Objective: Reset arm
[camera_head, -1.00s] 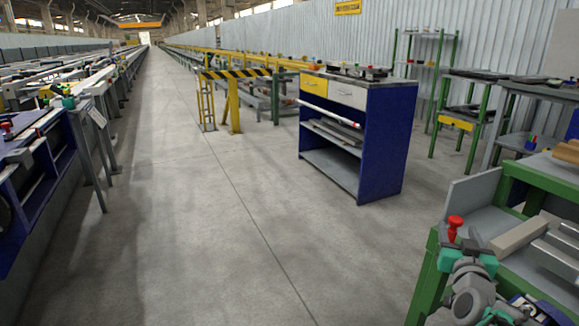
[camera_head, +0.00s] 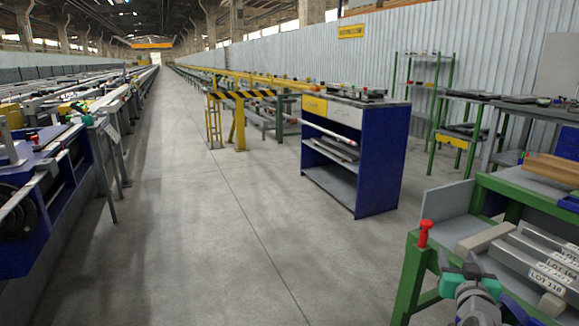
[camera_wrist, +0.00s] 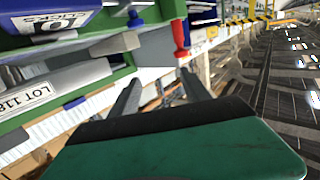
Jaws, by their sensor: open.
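My gripper (camera_head: 466,262) is at the lower right of the head view, in front of the green-framed table (camera_head: 412,270). In the wrist view its two grey fingers (camera_wrist: 158,88) stand apart, with nothing seen between them. The green and black gripper body fills the bottom of that view. A red-topped knob (camera_head: 424,233) stands at the table's near left corner and shows beyond the fingers in the wrist view (camera_wrist: 181,32). I cannot tell how far the fingers are from it.
Grey bars with "LOT" labels (camera_head: 545,268) lie on the table. A blue cabinet (camera_head: 381,165) with a yellow drawer stands ahead. A yellow-black barrier (camera_head: 240,95) is behind it. Machine lines run along the left. The concrete aisle (camera_head: 210,220) between is clear.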

